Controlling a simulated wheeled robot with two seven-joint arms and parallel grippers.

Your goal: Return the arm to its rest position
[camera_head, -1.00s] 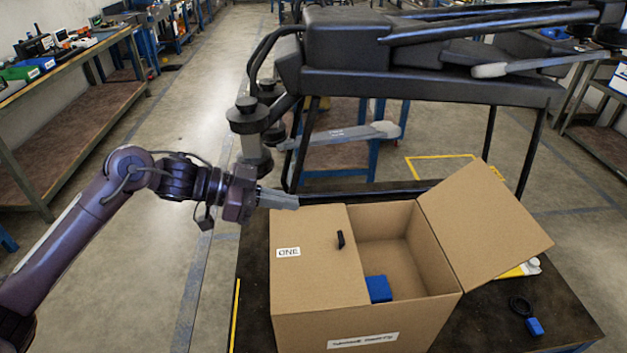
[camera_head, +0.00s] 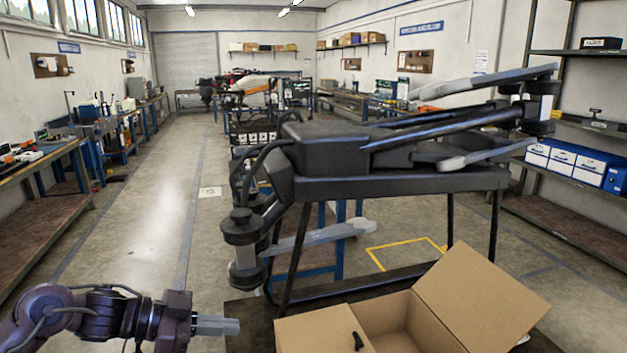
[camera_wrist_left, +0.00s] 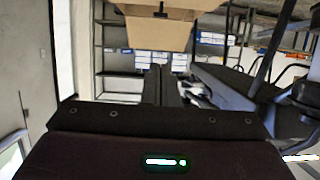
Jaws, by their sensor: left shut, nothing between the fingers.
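My left arm comes in at the bottom left of the head view. Its gripper (camera_head: 218,325) is shut and empty, just left of the cardboard box (camera_head: 315,333). In the left wrist view the shut fingers (camera_wrist_left: 160,85) point toward the box (camera_wrist_left: 155,30), which shows at the top. The box stands on a dark table (camera_head: 250,315); one flap (camera_head: 480,295) is raised to the right. The lower part of the box is cut off by the frame. My right gripper is not in view.
A large black spray drone (camera_head: 395,180) stands on legs just behind the box, with a propeller arm (camera_head: 310,240) reaching near the table. Workbenches (camera_head: 40,195) line the left wall, and shelves (camera_head: 570,150) stand at the right. The floor aisle (camera_head: 150,210) at left is clear.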

